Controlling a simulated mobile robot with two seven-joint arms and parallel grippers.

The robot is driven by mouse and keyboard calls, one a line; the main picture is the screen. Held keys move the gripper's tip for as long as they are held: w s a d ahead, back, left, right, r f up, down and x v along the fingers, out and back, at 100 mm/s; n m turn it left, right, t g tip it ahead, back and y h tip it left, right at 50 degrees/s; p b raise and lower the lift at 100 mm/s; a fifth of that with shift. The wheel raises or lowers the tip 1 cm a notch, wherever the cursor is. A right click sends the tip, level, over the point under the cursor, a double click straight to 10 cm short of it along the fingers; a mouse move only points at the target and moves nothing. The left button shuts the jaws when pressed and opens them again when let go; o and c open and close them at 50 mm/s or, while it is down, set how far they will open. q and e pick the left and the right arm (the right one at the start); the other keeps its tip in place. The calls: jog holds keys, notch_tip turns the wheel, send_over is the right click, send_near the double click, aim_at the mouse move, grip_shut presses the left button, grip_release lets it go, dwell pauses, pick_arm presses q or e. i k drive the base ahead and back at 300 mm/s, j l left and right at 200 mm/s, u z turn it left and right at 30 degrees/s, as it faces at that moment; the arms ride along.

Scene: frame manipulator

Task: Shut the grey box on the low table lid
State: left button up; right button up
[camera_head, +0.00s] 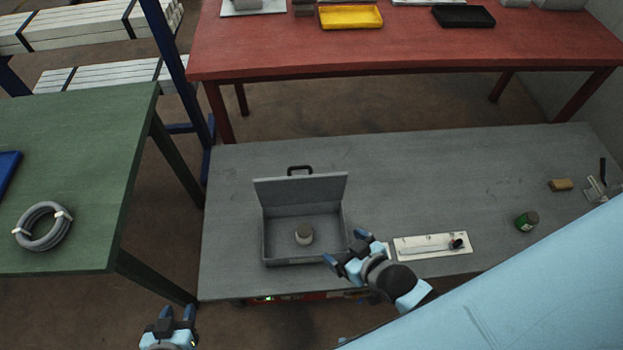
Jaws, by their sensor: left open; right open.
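The grey box (292,259) stands open on the low grey table (420,180). Its lid (300,192) is raised at the back, with a dark handle (299,170) behind it. My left gripper (169,314) is open and empty, left of the low table's front left corner and away from the box.
A white plate with a dark knob (432,246) lies right of the box. A green can (527,221), a tan block (561,185) and a metal clamp (596,189) are farther right. A green table (80,130) with a coiled hose (42,227) stands left. A red table (400,45) stands behind.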

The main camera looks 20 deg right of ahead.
aim_at(289, 189)
jog(key=k+j+z, duration=0.1)
jog(key=z, duration=0.5)
jog(key=l, duration=0.25)
jog(key=l+u, duration=0.35)
jog(key=i+l+u, duration=0.1)
jog(key=l+u, duration=0.2)
jog(key=j+u, duration=0.1)
jog(key=u, duration=1)
